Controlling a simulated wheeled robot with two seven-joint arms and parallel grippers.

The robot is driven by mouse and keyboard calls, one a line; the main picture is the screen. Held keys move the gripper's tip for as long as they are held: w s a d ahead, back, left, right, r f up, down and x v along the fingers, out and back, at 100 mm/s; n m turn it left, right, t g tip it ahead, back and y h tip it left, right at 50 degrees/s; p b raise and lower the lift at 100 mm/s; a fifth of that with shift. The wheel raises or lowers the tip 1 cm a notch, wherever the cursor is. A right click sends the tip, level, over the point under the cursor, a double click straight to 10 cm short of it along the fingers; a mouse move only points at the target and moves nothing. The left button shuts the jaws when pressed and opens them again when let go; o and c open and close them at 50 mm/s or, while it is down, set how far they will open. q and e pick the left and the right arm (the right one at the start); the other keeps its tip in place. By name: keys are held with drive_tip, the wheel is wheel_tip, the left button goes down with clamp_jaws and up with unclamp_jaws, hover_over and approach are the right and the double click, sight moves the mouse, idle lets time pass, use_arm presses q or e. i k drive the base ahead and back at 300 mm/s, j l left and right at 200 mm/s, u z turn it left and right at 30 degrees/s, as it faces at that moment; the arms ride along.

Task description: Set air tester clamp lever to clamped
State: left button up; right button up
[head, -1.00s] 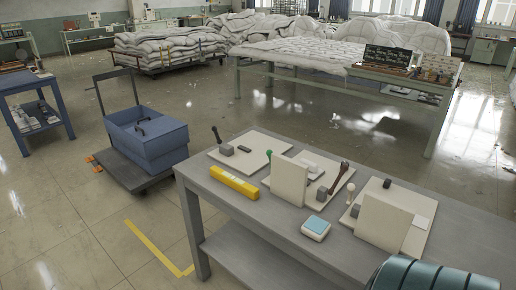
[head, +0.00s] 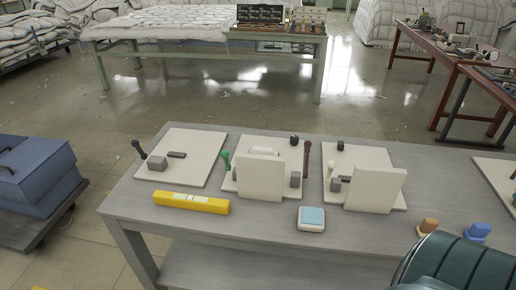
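Three pale boards with levers stand on the grey table (head: 130,205). The left board (head: 205,148) has a dark-knobbed lever (head: 136,145) tilted to the left, beside a grey block. The middle board has a green-knobbed lever (head: 226,158), an upright dark red-brown handle (head: 307,150) and a pale upright panel (head: 260,180). The right board (head: 385,155) has another pale panel (head: 375,189) and small dark knobs; its panel hides some parts. I cannot tell which belongs to the air tester, or whether any lever is clamped. Neither gripper is in view.
A yellow bar (head: 191,202) and a small white-and-blue box (head: 311,218) lie at the table's front. Orange (head: 428,226) and blue (head: 478,231) pieces sit at the right. A blue bin (head: 35,172) stands left; a red-brown table (head: 455,68) stands back right.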

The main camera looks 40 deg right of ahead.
sight(225, 154)
drive_tip(key=i+j+z, duration=0.2)
drive_tip(key=z, duration=0.2)
drive_tip(key=i+j+z, duration=0.2)
drive_tip(key=z, duration=0.2)
drive_tip(key=i+j+z, duration=0.1)
drive_tip(key=j+z, duration=0.3)
drive_tip(key=i+j+z, duration=0.1)
drive_tip(key=j+z, duration=0.15)
drive_tip(key=z, duration=0.15)
drive_tip(key=i+j+z, duration=0.1)
drive_tip(key=j+z, duration=0.15)
drive_tip(key=j, duration=0.15)
drive_tip(key=j+z, duration=0.2)
drive_tip(key=j, duration=0.15)
drive_tip(key=i, duration=0.05)
